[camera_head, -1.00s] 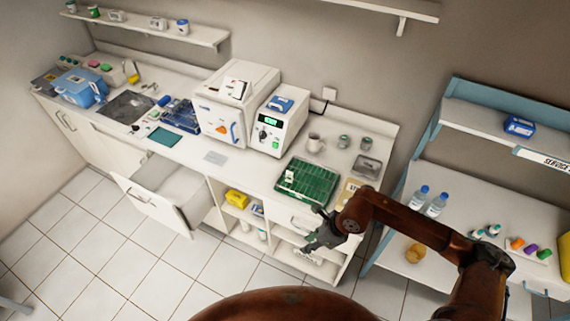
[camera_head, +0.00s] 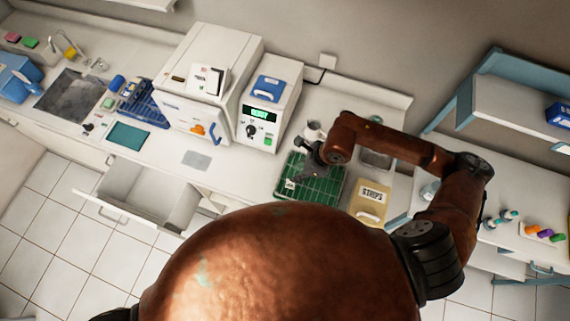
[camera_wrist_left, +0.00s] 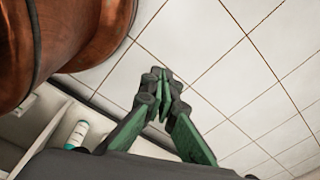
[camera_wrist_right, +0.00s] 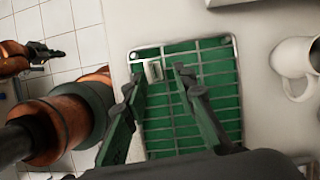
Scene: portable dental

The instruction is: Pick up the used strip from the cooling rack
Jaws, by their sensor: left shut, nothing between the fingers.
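The cooling rack (camera_head: 328,189) is a green wire tray on the counter; it fills the middle of the right wrist view (camera_wrist_right: 205,120). A small white strip (camera_wrist_right: 153,71) with a dark mark lies near the rack's far left corner. It shows in the head view as a small pale patch (camera_head: 290,184). My right gripper (camera_wrist_right: 162,73) is open over the rack, with the strip appearing between its fingertips; contact cannot be told. It also shows in the head view (camera_head: 303,168). My left gripper (camera_wrist_left: 162,75) is shut and empty above the tiled floor.
A white mug (camera_wrist_right: 291,58) stands beside the rack. A yellow STRIPS packet (camera_head: 369,201) lies right of it. A white device with a green display (camera_head: 265,113) stands to the left. An open drawer (camera_head: 150,193) juts out below the counter. Bare counter lies around the grey pad (camera_head: 196,160).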

